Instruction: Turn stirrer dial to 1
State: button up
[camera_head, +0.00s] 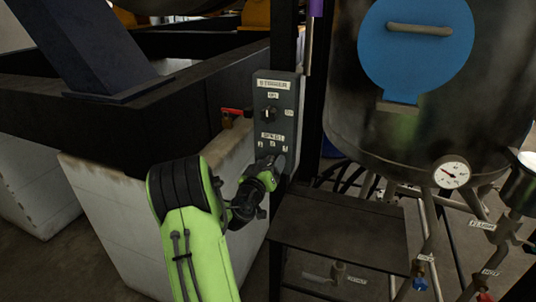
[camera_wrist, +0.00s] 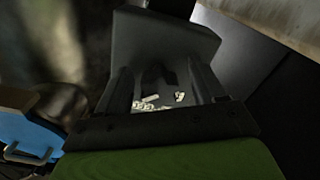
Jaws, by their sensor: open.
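The grey stirrer panel (camera_head: 287,95) is mounted on a dark upright post. Its upper knob (camera_head: 267,113) has small labels above and to its right. Below it are a speed label (camera_head: 271,136) and a row of small number labels. My gripper (camera_head: 271,168) is at the lower part of the panel, just under these labels, and covers the speed dial there. In the wrist view my open gripper (camera_wrist: 160,82) points at the panel (camera_wrist: 165,42). A dark shape, seemingly the dial (camera_wrist: 157,76), shows between the fingers. Its pointer setting and any contact cannot be made out.
A red-handled valve (camera_head: 235,112) is left of the panel, above a pale block (camera_head: 120,220). A dark shelf (camera_head: 340,232) is below right. A steel tank (camera_head: 345,100) with a blue round cover (camera_head: 418,60) and a gauge (camera_head: 452,173) stands right.

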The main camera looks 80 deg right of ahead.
jog(key=shift+s+r, duration=0.1)
jog(key=c, duration=1)
jog(key=shift+n, duration=0.8)
jog(key=n, duration=0.2)
jog(key=shift+a+n+p, duration=0.1)
jog(key=shift+n+p, duration=0.25)
jog(key=shift+n, duration=0.05)
jog(key=n+p, duration=0.2)
jog(key=n, duration=0.3)
jog(key=shift+s, duration=0.15)
jog(key=n+p, duration=0.1)
jog(key=n, duration=0.1)
jog(key=n+p, duration=0.1)
jog(key=n, duration=0.1)
jog(key=n+p, duration=0.1)
jog(key=n, duration=0.1)
jog(key=shift+r, duration=0.25)
jog(key=shift+n+p, duration=1.4)
jog(key=shift+n, duration=0.8)
